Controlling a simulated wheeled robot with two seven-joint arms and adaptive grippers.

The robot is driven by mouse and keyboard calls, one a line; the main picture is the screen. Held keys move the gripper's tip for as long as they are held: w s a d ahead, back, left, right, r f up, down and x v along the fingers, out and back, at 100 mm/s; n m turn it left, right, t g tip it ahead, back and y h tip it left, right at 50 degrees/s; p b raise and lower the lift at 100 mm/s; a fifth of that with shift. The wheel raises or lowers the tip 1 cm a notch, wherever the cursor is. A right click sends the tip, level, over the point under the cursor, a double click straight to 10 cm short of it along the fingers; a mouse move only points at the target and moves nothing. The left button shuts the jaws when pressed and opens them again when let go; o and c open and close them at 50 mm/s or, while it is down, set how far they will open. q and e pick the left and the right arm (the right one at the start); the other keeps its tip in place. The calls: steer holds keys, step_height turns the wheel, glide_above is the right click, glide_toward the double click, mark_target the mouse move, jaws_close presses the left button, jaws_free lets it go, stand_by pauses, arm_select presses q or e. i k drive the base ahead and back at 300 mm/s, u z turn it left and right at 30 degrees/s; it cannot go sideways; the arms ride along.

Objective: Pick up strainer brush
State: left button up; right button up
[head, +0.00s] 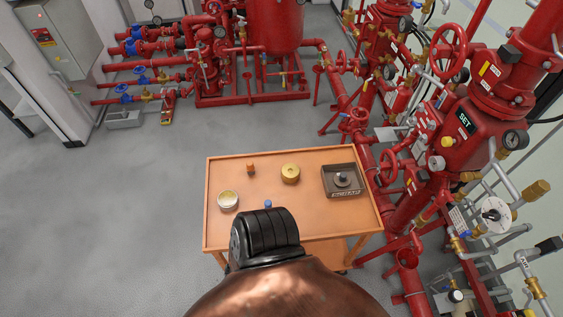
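I cannot make out a strainer brush for certain in the head view. An orange cart (225,232) stands in front of me with several small items on its top. A small blue item (268,204) lies near the front middle, partly hidden by a dark shape in the foreground. A small orange-brown item (250,169) stands near the back edge. Both are too small to identify. Neither of my grippers is in view.
The cart top also holds a round pale tin (228,200), a round brass piece (290,173) and a dark square tray (342,181) at the right. Red pipes and valves (388,166) crowd the cart's right side. Grey floor (110,220) at left is clear.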

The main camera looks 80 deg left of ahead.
mark_target(251, 168)
steer(key=i, duration=0.5)
steer(key=u, duration=3.25)
steer(key=i, duration=0.5)
steer(key=u, duration=0.05)
